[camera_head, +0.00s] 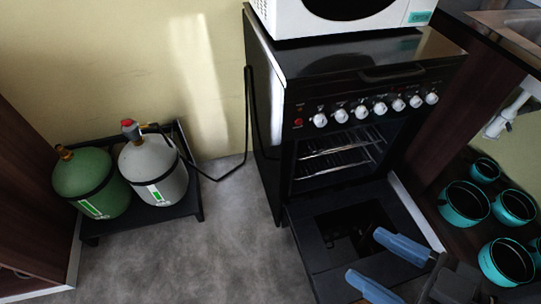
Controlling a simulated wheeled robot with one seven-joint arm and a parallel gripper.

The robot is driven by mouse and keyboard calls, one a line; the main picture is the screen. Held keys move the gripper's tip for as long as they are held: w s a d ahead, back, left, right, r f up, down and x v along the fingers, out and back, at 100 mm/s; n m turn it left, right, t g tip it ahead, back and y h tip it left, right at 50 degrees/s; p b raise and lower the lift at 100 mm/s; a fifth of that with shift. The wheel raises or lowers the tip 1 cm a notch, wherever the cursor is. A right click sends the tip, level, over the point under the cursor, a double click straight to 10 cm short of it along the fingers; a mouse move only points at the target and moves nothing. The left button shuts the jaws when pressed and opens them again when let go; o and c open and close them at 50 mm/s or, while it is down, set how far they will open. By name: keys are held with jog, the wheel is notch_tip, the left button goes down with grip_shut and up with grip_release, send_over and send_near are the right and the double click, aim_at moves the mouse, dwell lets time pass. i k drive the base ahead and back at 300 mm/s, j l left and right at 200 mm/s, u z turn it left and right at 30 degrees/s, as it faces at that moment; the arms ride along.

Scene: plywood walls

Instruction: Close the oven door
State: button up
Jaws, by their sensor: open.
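The black oven (335,94) stands in the middle, with a row of white knobs on its front panel. Its door (316,242) is hinged down and lies open in front of the cavity. Wire racks (338,150) show inside. My gripper (382,264) is at the lower right, over the open door in the picture. Its two blue fingers are spread apart with nothing between them. I cannot tell whether a finger touches the door. My gripper and the frame's bottom edge hide part of the door.
A white microwave (290,22) sits on the oven top. A green gas cylinder (90,183) and a grey one (152,170) stand on a low black stand at left. Teal pots (464,204) sit at right under the counter. Grey floor left of the door is clear.

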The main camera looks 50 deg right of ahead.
aim_at(332, 233)
jog(key=k+j, duration=0.35)
jog(key=k, duration=0.15)
jog(key=k+j, duration=0.3)
jog(key=k, duration=0.2)
